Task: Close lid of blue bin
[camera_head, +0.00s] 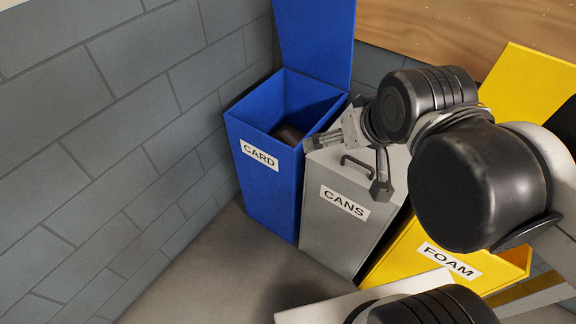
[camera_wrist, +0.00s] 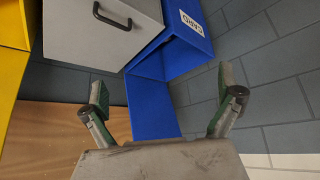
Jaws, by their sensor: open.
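The blue bin (camera_head: 268,190), labelled CARD, stands against the grey block wall, and its lid (camera_head: 315,38) is raised upright at the back. A dark brown object (camera_head: 288,133) lies inside. My gripper (camera_head: 345,166) is open and empty, above the grey CANS bin, with one finger near the right rim of the blue bin; I cannot tell if it touches. In the wrist view the blue bin (camera_wrist: 178,55) appears upside down at the top. The raised lid (camera_wrist: 153,108) shows between the spread fingers of my gripper (camera_wrist: 163,85), beyond them.
The grey CANS bin (camera_head: 330,222) is closed, with a dark handle on top, right beside the blue bin. The yellow FOAM bin (camera_head: 405,260) stands to its right with its lid (camera_head: 530,90) up. The grey wall (camera_head: 100,130) bounds the left. Floor in front is clear.

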